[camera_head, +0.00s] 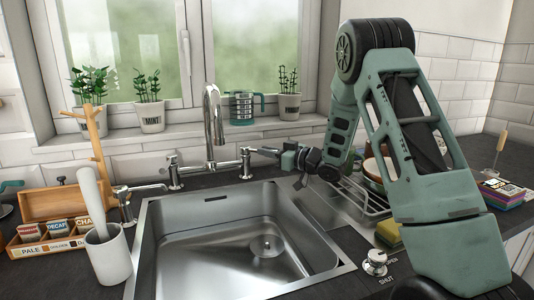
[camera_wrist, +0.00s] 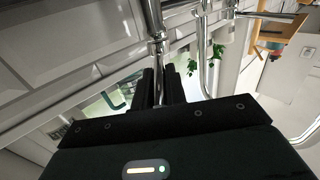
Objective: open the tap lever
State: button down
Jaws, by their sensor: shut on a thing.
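The chrome tap (camera_head: 212,118) stands behind the sink, with a tall curved spout and a post on each side. The right tap lever (camera_head: 262,150) reaches from the right post (camera_head: 246,163) toward my gripper (camera_head: 290,158). The lever also shows in the wrist view (camera_wrist: 158,60), running down between the fingers of my gripper (camera_wrist: 162,86). My gripper is shut on this lever. The fingers hide the lever's end. The left post (camera_head: 174,172) has its own lever and is apart from my gripper.
The steel sink (camera_head: 160,240) is empty. A dish rack (camera_head: 372,207) with dishes stands right of it, partly behind my arm. A sponge (camera_head: 388,233) and a knob (camera_head: 376,262) marked open and shut are at front right. Potted plants (camera_head: 150,115) line the sill.

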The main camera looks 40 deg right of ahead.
jog(key=shift+r, duration=0.1)
jog(key=c, duration=1.4)
grip_release()
jog(key=shift+c, duration=0.2)
notch_tip(320, 180, up, 10)
jog(key=shift+f, duration=0.1)
